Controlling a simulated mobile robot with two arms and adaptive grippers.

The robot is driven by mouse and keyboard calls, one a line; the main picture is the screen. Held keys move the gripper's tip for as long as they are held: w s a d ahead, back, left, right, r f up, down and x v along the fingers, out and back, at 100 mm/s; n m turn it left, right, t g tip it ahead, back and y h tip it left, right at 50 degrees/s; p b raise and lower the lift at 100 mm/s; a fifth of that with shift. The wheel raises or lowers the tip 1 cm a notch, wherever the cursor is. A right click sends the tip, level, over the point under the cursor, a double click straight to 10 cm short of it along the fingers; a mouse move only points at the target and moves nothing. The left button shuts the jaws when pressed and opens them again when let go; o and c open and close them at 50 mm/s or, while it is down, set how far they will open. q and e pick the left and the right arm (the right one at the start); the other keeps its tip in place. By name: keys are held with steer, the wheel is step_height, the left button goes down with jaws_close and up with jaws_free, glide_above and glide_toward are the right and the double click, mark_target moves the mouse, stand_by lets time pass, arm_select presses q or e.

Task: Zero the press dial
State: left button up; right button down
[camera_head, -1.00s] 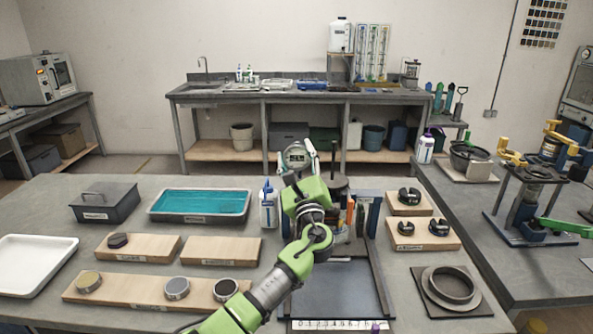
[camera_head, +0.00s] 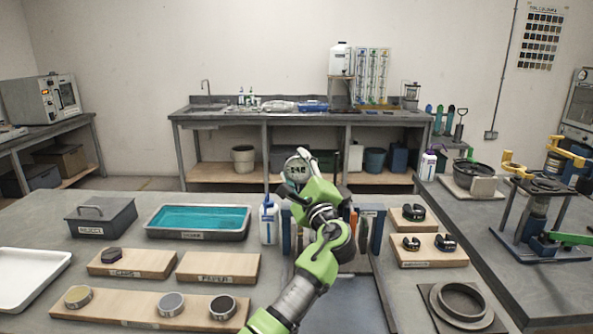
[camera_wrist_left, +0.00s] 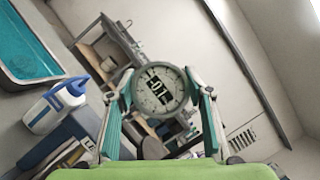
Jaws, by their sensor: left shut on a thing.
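A round dial gauge (camera_head: 297,170) with a pale face and a dark digital readout is held up above the middle of the table. My left gripper (camera_head: 300,176) is shut on it; in the left wrist view the fingers lie on both sides of the dial (camera_wrist_left: 158,91). The readout is tilted and too small to read surely. The gauge is clear of the table. A press-like stand (camera_head: 535,212) with yellow parts and a green lever is on the right bench. My right gripper is not in view.
Wooden blocks (camera_head: 130,262) with pucks lie in front. A dark ring (camera_head: 460,301) lies on the right.

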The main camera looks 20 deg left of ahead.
arm_select(q)
steer(key=shift+r, duration=0.1)
steer(key=o, duration=1.1)
steer(key=shift+w, duration=0.1)
steer(key=shift+o, duration=0.2)
steer(key=v, duration=1.2)
